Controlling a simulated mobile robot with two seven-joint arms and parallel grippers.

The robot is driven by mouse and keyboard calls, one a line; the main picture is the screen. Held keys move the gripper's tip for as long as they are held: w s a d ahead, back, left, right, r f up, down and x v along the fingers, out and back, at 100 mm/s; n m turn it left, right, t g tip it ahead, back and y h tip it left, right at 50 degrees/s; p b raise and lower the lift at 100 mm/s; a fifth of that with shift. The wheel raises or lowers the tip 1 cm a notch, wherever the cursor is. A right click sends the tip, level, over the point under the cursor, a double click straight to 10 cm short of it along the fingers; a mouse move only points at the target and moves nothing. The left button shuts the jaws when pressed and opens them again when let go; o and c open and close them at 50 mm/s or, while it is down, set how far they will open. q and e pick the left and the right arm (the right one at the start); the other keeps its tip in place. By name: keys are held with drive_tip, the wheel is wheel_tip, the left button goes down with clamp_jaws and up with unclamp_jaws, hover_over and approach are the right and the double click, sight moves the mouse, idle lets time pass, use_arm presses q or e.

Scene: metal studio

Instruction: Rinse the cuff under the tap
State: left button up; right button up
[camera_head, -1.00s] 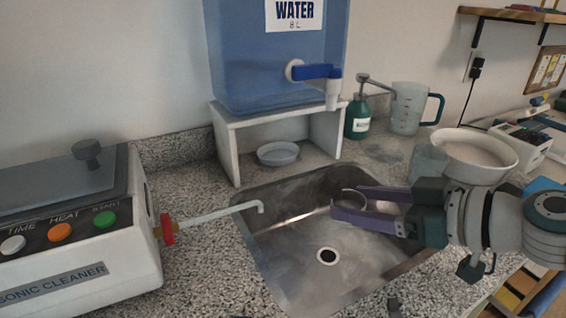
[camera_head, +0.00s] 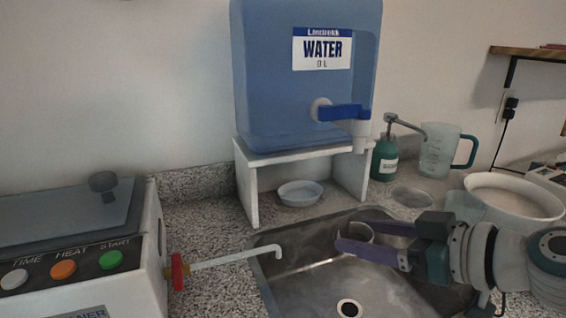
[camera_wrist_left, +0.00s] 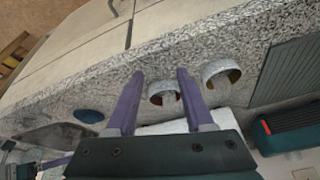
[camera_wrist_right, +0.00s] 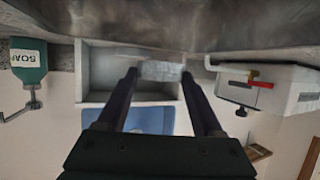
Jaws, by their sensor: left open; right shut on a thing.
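A thin silver cuff (camera_head: 357,231) is held between the purple fingers of my right gripper (camera_head: 350,236), which is shut on it above the sink. In the right wrist view the cuff (camera_wrist_right: 162,71) shows as a grey band between the fingertips. The tap (camera_head: 345,113), with a blue lever and white spout, is on a blue water tank (camera_head: 275,95). The cuff is below the spout in the picture; I cannot tell whether it is exactly under it. My left gripper (camera_wrist_left: 158,74) is open, seen only in its wrist view, with a ring-shaped thing (camera_wrist_left: 163,92) on the counter showing between its fingers.
The metal sink (camera_head: 300,285) lies beneath. A white stand (camera_head: 247,190) holds the tank, with a small dish (camera_head: 300,193) under it. A soap bottle (camera_head: 386,160), jug (camera_head: 440,150) and white bowl (camera_head: 515,195) stand right. The sonic cleaner (camera_head: 110,270) with its drain pipe (camera_head: 225,260) is left.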

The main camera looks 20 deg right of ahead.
use_arm(q)
drive_tip(key=w+d+r+m+t, duration=0.1)
drive_tip(key=w+d+m, duration=0.1)
drive_tip(key=w, duration=0.1)
drive_tip(key=w+d+r+m+t+h, duration=0.1)
drive_tip(key=w+d+r+m, duration=0.1)
drive_tip(key=w+d, duration=0.1)
drive_tip(key=w+d+r+m+t, duration=0.1)
drive_tip(key=w+d+m, duration=0.1)
drive_tip(key=w, duration=0.2)
drive_tip(key=shift+d+r+t+h, duration=0.15)
drive_tip(key=shift+d+t+h, duration=0.15)
drive_tip(key=shift+d+t, duration=0.1)
drive_tip(key=w+d+r+m+t, duration=0.1)
drive_tip(key=d, duration=0.1)
drive_tip(key=w+d+r+m+t+h, duration=0.1)
drive_tip(key=w+d+r+m, duration=0.1)
drive_tip(key=w+d+r+m+t, duration=0.1)
drive_tip(key=w+d+r+m, duration=0.1)
drive_tip(key=shift+w+d+h, duration=0.1)
drive_tip(key=shift+w+h, duration=0.15)
drive_tip(key=shift+h, duration=0.15)
drive_tip(key=m+t+h, duration=0.2)
drive_tip(key=m+h, duration=0.6)
drive_tip(key=m, duration=0.5)
approach(331, 114)
drive_tip(key=x, duration=1)
drive_tip(key=shift+w+d, duration=0.2)
drive_tip(key=shift+w, duration=0.15)
clamp_jaws()
